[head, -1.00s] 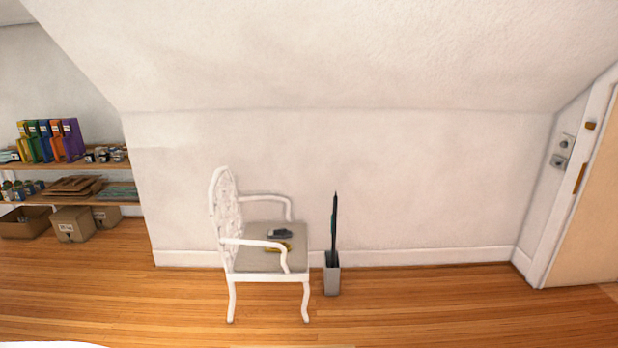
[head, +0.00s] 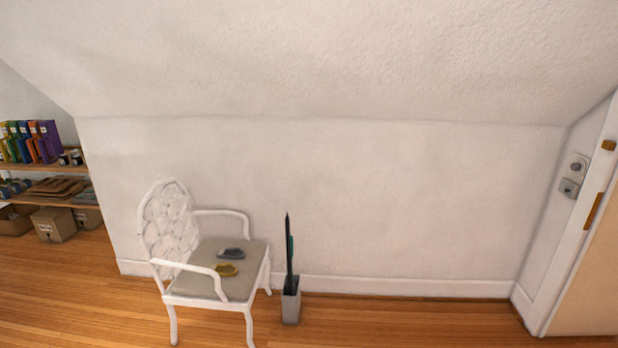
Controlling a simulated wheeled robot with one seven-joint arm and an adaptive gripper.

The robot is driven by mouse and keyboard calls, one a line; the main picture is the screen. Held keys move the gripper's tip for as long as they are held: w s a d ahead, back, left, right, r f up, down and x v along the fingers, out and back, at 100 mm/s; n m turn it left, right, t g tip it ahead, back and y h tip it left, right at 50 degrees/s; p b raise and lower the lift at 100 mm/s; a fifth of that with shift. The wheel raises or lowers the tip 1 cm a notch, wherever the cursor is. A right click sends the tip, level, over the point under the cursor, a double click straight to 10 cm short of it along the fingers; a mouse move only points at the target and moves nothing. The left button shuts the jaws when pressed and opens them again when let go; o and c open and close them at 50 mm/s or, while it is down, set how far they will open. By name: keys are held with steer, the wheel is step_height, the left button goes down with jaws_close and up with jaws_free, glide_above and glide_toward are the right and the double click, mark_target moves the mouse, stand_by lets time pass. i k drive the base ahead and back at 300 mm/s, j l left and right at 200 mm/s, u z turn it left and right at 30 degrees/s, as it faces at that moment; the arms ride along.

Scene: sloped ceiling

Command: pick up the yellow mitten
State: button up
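A small yellow thing (head: 226,270), likely the yellow mitten, lies flat on the grey seat of a white armchair (head: 168,222). It is too small to make out its shape. A dark grey item (head: 232,253) lies just behind it on the same seat, close to it. The chair's near armrest passes just left of the yellow thing. My gripper is not in view.
A grey umbrella stand (head: 291,305) with a dark umbrella stands right of the chair. Shelves (head: 60,206) with binders and boxes are at the far left. A door (head: 590,270) is at the right. The wooden floor (head: 420,325) between is clear.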

mark_target(226, 269)
steer(key=i+l, duration=0.1)
steer(key=i, duration=0.8)
steer(key=i+l, duration=0.1)
steer(key=i, duration=0.8)
steer(key=i+j, duration=0.2)
steer(key=j, duration=0.15)
steer(key=i+j, duration=0.15)
steer(key=j, duration=0.2)
steer(key=i+j, duration=0.2)
steer(key=j, duration=0.15)
steer(key=i+j, duration=0.15)
steer(key=j, duration=0.2)
steer(key=i+j, duration=0.2)
steer(key=j, duration=0.15)
steer(key=i+j, duration=0.1)
steer(key=j, duration=1.45)
steer(key=k+j+u, duration=0.05)
